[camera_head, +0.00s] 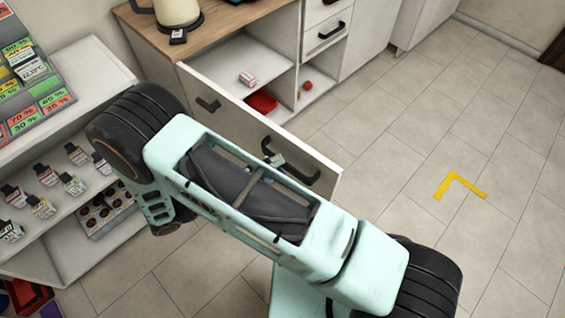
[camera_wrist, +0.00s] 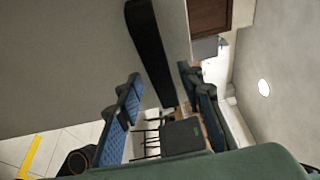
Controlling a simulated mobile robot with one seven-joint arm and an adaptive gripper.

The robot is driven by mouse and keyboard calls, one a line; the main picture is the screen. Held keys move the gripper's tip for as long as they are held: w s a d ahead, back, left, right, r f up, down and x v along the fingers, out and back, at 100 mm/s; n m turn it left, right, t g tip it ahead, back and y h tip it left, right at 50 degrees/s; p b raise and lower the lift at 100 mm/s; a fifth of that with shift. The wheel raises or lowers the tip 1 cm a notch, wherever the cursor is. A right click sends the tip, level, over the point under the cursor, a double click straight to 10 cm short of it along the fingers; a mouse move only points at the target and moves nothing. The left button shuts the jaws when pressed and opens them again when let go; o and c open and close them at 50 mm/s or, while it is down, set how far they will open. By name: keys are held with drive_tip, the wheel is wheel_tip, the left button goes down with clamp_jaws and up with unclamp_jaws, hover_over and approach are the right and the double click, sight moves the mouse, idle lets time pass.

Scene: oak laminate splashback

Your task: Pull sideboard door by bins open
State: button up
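The sideboard door (camera_head: 232,112) is a pale panel that stands swung out from the sideboard, with the shelves behind it showing. Its dark bar handle (camera_head: 312,178) is near the free end and fills the upper middle of the wrist view (camera_wrist: 151,50). My gripper (camera_head: 276,160) is at this handle, partly hidden by my arm. In the wrist view its two blue-padded fingers (camera_wrist: 160,80) are spread apart, with the handle bar between them. I cannot tell whether either pad touches the bar.
A shelf unit (camera_head: 95,62) with small tagged goods stands at left. Inside the sideboard are a pink-white box (camera_head: 247,79), a red bin (camera_head: 262,101) and a small red ball-like item (camera_head: 308,85). A kettle (camera_head: 178,12) stands on top. Floor at right is clear, with a yellow corner mark (camera_head: 457,183).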

drive_tip(key=v, duration=0.9)
